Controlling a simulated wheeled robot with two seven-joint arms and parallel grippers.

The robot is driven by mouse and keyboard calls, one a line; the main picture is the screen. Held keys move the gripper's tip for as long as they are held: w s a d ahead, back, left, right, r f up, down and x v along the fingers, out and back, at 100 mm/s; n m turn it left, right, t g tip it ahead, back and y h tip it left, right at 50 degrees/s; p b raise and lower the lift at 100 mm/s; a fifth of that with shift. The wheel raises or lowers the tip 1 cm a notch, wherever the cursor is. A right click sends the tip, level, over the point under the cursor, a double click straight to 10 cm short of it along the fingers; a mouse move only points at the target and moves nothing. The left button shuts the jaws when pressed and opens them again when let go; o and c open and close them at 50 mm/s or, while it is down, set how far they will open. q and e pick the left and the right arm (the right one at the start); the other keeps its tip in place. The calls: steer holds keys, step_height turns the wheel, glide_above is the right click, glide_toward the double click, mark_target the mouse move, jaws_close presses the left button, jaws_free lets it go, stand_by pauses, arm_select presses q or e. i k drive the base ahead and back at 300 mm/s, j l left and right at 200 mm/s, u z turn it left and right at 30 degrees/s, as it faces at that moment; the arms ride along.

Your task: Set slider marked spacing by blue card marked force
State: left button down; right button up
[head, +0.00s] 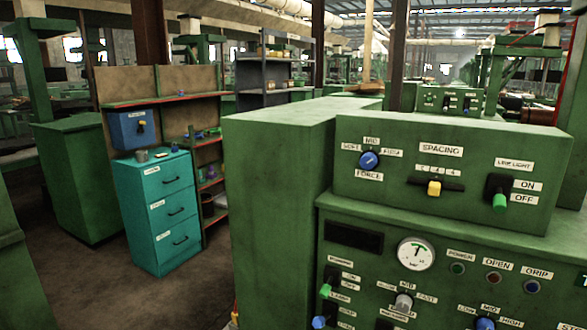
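The slider marked SPACING has a yellow handle (434,188) on a dark horizontal track (455,187), on the upper green panel at right. The handle stands near the middle of the track, below a row of small number labels too small to read surely. To its left is a blue round knob (369,161) marked FORCE, with SOFT, MID and FIRM labels around it; its pointer is hard to read. I can make out no blue card marked force in this view. Neither of my grippers is in view.
A LINE LIGHT switch (498,192) with a green tip points down toward OFF. A pressure gauge (416,254) and several more controls are on the lower panel. A teal drawer cabinet (157,214) stands at left under a blue wall box (128,131). Floor in front of it is open.

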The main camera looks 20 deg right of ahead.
mark_target(435, 185)
steer(key=z, duration=1.55)
